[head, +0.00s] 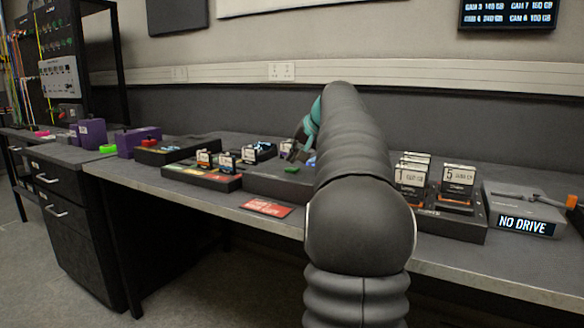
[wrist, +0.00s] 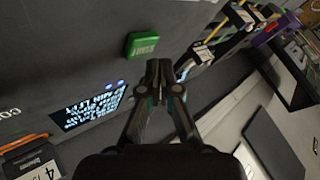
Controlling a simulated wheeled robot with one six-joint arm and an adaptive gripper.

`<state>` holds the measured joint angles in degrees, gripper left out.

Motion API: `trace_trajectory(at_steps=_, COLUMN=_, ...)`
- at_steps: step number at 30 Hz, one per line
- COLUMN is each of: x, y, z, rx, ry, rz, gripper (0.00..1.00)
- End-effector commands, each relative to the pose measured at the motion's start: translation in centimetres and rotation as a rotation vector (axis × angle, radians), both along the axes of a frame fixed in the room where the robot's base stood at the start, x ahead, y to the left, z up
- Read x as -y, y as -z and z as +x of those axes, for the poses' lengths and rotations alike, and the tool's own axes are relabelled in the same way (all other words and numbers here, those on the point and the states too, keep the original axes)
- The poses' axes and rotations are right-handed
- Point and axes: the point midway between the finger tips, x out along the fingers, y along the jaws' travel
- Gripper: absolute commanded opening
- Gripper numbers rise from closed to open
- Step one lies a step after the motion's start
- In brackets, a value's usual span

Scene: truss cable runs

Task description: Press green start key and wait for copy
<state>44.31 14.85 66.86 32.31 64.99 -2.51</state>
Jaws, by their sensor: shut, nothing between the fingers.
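The green start key (wrist: 142,45) stands out from the dark front of a console in the wrist view. It also shows in the head view as a small green block (head: 292,170) on the dark console, just left of my arm. My gripper (wrist: 160,68) is shut and empty, its fingertips just beside the key in the picture. I cannot tell whether they touch it. A lit display (wrist: 90,104) with blue-white text, tilted in this view, lies left of my fingers. My arm hides much of the console in the head view.
A dock with upright numbered drives (head: 410,172) stands right of my arm, beside a grey box reading NO DRIVE (head: 525,225). A tray with labelled drives (head: 205,177) is on the left. A red label (head: 266,208) lies at the bench's front edge. Purple boxes (head: 92,132) stand far left.

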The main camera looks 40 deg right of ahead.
Motion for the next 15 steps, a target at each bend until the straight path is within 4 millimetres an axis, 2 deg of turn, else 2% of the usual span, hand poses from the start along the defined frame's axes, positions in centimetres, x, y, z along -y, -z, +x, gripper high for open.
trace_trajectory(at_steps=7, x=0.0, y=-0.6, z=0.0, rx=0.000, ry=0.000, rz=0.000, gripper=0.00)
trace_trajectory(at_steps=15, x=0.0, y=-2.9, z=0.0, rx=0.000, ry=0.000, rz=0.000, gripper=0.00)
